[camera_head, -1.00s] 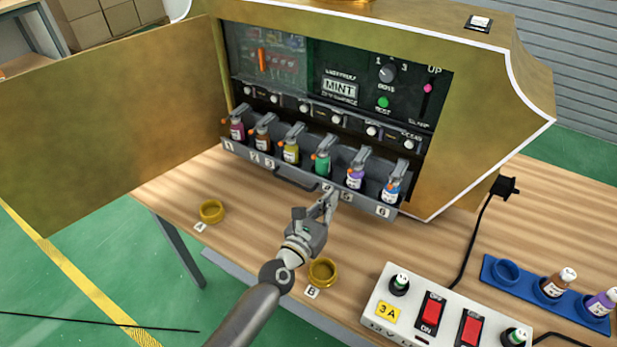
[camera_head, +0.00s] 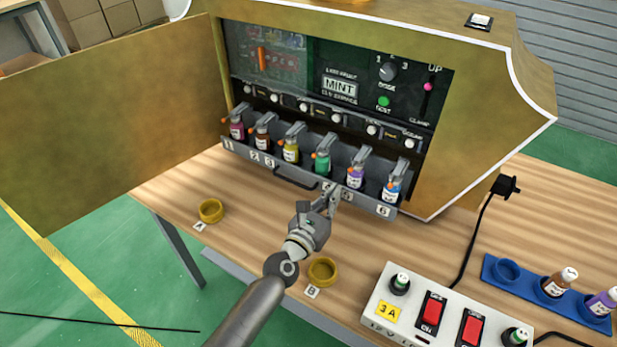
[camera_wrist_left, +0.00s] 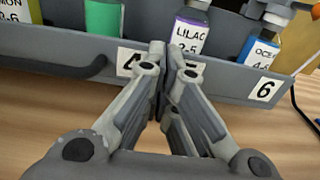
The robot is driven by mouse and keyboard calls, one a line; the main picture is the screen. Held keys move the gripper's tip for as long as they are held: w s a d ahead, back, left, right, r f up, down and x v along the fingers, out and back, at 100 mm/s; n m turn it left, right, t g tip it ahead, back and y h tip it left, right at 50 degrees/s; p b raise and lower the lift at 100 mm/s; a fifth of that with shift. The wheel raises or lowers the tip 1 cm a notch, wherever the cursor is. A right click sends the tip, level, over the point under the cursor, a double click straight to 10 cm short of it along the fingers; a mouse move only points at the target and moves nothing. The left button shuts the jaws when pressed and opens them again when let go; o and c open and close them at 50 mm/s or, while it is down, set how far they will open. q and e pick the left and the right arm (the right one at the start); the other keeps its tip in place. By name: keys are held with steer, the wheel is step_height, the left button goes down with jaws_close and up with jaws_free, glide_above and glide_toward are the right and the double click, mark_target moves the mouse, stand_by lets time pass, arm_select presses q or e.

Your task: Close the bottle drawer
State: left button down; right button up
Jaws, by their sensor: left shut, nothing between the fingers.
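The bottle drawer (camera_head: 225,145) is a long grey tray at the bottom of the gold machine's front, holding several coloured bottles over numbered labels. It sticks out from the dark panel. Its dark curved handle (camera_head: 294,181) is left of my gripper, and it also shows in the left wrist view (camera_wrist_left: 62,68). My left gripper (camera_head: 334,192) is shut and empty. Its fingertips are at the drawer's front face, between labels 4 and 6, below the LILAC bottle (camera_wrist_left: 190,36). They look very close to or touching the face; I cannot tell which. My right gripper is not in view.
The machine's gold door (camera_head: 105,125) stands open at left. Gold rings A (camera_head: 211,210) and B (camera_head: 323,270) lie on the wooden table. A switch box (camera_head: 447,310) and a blue bottle rack (camera_head: 525,289) stand at right. A black cable runs behind the box.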

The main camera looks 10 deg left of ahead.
mark_target(345, 180)
arm_select(q)
steer(key=shift+b+x, duration=0.5)
steer(key=shift+x, duration=1.35)
steer(key=shift+b+x, duration=1.05)
steer(key=shift+x, duration=1.6)
steer(key=shift+b+x, duration=0.45)
steer(key=shift+x, duration=0.4)
steer(key=shift+b+x, duration=0.8)
steer(key=shift+x, duration=0.55)
steer(key=shift+f, duration=0.15)
steer(key=shift+s+a+p, duration=0.15)
steer(key=shift+s+p, duration=0.1)
steer(key=shift+p, duration=0.1)
steer(key=p+v, duration=0.2)
steer(key=v, duration=0.2)
steer(key=p+v, duration=0.1)
steer(key=v, duration=0.5)
steer(key=shift+p+v, duration=0.35)
steer(key=shift+v, duration=0.45)
